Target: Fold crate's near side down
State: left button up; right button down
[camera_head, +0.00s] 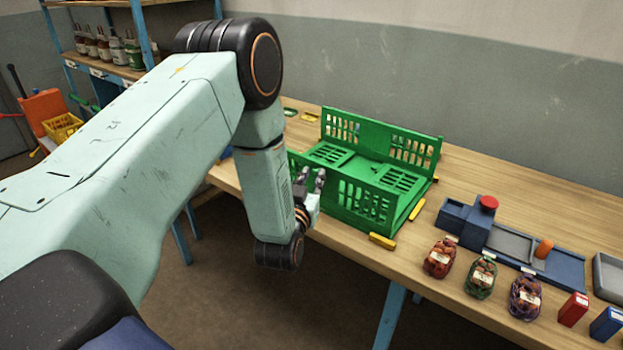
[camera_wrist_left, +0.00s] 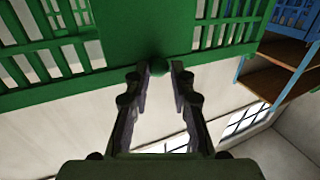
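The green slatted crate (camera_head: 420,190) stands on the wooden table. Its far side (camera_head: 350,130) is upright, and its near side (camera_head: 365,205) also stands up. Flat slatted panels lie low between them. My left gripper (camera_head: 310,182) is at the near side's outer face, toward its left part, and hides some of it. In the left wrist view the two fingers (camera_wrist_left: 157,75) are apart. My right gripper is not in view.
Yellow blocks (camera_head: 382,241) lie around the crate. To the right are a blue-grey station with a red button (camera_head: 489,202), several net sacks (camera_head: 440,258), a red box (camera_head: 572,309) and a blue box (camera_head: 606,323). A shelf with bottles (camera_head: 120,50) stands at the back left.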

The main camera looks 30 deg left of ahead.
pick_arm(q)
jog(key=shift+d+r, duration=0.1)
jog(key=shift+d, duration=0.1)
jog(key=c, duration=0.3)
jog(key=shift+a, duration=0.15)
grip_shut()
jog(key=shift+f, duration=0.2)
